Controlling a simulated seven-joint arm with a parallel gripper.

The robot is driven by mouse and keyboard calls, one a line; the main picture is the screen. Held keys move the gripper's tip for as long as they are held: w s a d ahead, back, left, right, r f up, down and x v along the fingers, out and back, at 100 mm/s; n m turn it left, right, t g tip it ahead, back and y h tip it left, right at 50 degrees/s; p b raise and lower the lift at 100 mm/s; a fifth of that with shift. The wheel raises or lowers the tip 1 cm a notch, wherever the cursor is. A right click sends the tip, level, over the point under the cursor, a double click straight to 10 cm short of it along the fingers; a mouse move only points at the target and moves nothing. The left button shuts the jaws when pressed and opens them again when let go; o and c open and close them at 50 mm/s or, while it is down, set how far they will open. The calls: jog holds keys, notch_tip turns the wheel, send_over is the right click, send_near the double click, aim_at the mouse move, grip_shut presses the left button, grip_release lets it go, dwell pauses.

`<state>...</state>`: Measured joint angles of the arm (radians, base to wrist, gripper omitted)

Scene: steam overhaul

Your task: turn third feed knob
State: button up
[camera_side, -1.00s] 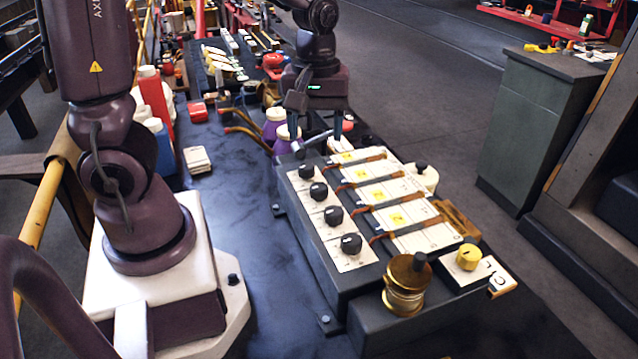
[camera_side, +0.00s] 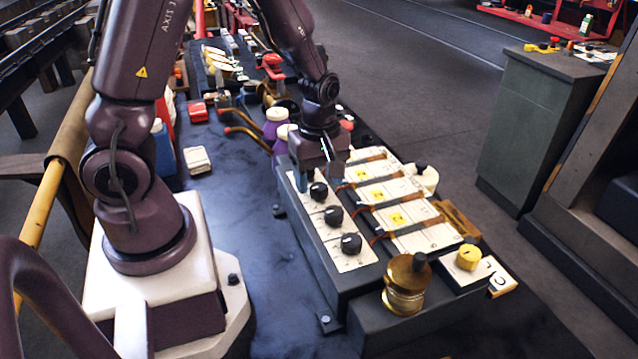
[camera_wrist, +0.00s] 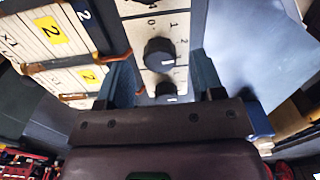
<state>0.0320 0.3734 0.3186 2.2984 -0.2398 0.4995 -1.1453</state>
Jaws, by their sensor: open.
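A dark box carries a row of black feed knobs on white plates. The nearest knob (camera_side: 351,243), the one behind it (camera_side: 333,214) and a farther one (camera_side: 318,191) show in the side view. The farthest knob is hidden behind my gripper (camera_side: 319,180). I cannot read which knob counts as third. My gripper is open, pointing down over the far end of the row. In the wrist view, one black knob (camera_wrist: 165,90) sits between the fingers of my gripper (camera_wrist: 164,82), partly hidden by the gripper body. Another knob (camera_wrist: 160,54) lies just beyond the fingertips.
White strips with yellow labels (camera_side: 397,217) and brown straps run right of the knobs. A brass fitting (camera_side: 405,284) and a yellow knob (camera_side: 468,257) stand at the near end. Purple-bodied bottles (camera_side: 276,125) stand close behind the gripper. The bench left of the box is mostly clear.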

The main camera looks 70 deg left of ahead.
jog(key=shift+f, duration=0.95)
jog(key=shift+c, duration=0.2)
jog(key=c, duration=0.9)
